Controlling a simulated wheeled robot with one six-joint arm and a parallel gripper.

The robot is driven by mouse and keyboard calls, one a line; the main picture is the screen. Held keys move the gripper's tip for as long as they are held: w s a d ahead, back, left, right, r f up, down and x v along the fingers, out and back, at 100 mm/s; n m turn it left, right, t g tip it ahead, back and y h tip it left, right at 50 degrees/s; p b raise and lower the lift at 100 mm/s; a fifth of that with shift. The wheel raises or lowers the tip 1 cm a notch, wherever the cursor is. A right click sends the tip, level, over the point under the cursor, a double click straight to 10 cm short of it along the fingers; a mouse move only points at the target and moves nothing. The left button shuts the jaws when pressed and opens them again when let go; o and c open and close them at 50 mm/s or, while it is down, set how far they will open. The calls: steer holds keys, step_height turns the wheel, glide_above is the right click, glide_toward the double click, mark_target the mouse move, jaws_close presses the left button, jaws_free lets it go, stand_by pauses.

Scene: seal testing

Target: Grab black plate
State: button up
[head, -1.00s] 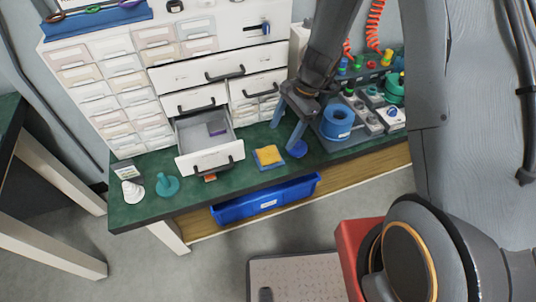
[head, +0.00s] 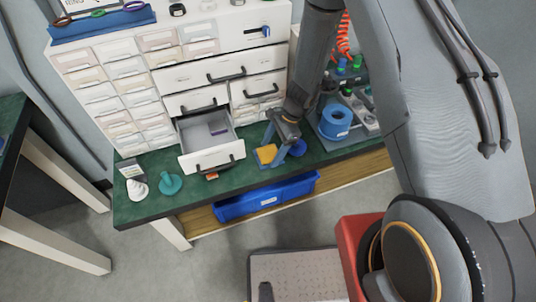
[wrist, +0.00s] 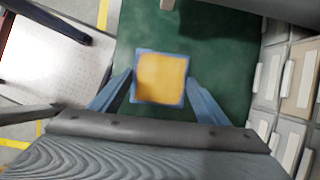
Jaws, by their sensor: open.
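I cannot make out a black plate for certain in either view. My gripper (head: 273,150) is open above the green bench top, pointing down, with nothing held. In the wrist view its two blue fingers (wrist: 159,78) stand apart on either side of a yellow square with a blue border (wrist: 162,79). That square lies on the bench and also shows in the head view (head: 266,154), partly behind the fingers. I cannot tell how far the fingertips are above it.
An open drawer (head: 212,161) juts out left of my gripper. A blue disc (head: 298,148) and a blue spool (head: 336,121) are to the right. A teal stand (head: 169,184) and a white object (head: 138,188) are at left. A blue bin (head: 265,196) sits under the bench.

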steer(key=shift+a+f, duration=0.1)
steer(key=shift+f, duration=0.05)
steer(key=c, duration=1.6)
steer(key=shift+o, duration=0.2)
